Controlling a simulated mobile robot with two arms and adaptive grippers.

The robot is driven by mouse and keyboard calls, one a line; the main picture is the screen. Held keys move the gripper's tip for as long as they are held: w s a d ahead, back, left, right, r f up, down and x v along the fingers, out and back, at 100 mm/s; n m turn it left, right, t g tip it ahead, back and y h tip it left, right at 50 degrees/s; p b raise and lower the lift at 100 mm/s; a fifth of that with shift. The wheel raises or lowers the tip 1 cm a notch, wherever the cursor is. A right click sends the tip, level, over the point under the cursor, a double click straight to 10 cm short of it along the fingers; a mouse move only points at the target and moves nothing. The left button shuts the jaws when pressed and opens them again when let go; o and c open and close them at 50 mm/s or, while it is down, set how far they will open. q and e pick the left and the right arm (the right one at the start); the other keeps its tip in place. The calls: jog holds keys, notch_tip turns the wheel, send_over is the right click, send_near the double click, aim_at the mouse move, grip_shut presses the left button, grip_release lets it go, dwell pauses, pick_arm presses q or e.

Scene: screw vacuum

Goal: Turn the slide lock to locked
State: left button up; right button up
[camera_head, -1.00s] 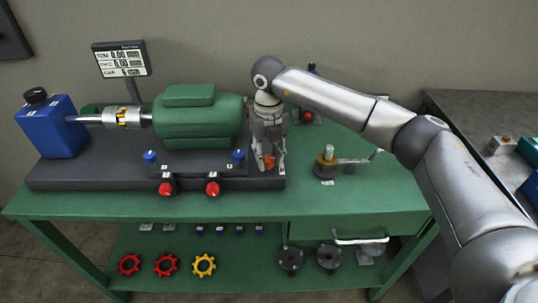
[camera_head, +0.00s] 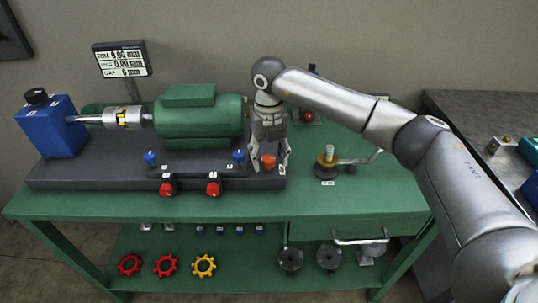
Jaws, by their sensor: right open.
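A small orange-red knob (camera_head: 268,161) stands at the right end of the dark base plate and looks like the slide lock. No marking on it is readable, so I cannot tell its setting. My right gripper (camera_head: 270,166) points down over the knob with its fingers apart, one on each side of it. I cannot tell whether a finger touches it. My left gripper is not in view.
The green motor (camera_head: 198,120) lies close to the left of my right gripper. Red knobs (camera_head: 213,189) and blue knobs (camera_head: 238,155) line the plate's front. A crank handle (camera_head: 328,160) stands to the right on the green table (camera_head: 350,200).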

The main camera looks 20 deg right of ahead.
aim_at(269, 159)
notch_tip(269, 159, up, 12)
dwell(0.6)
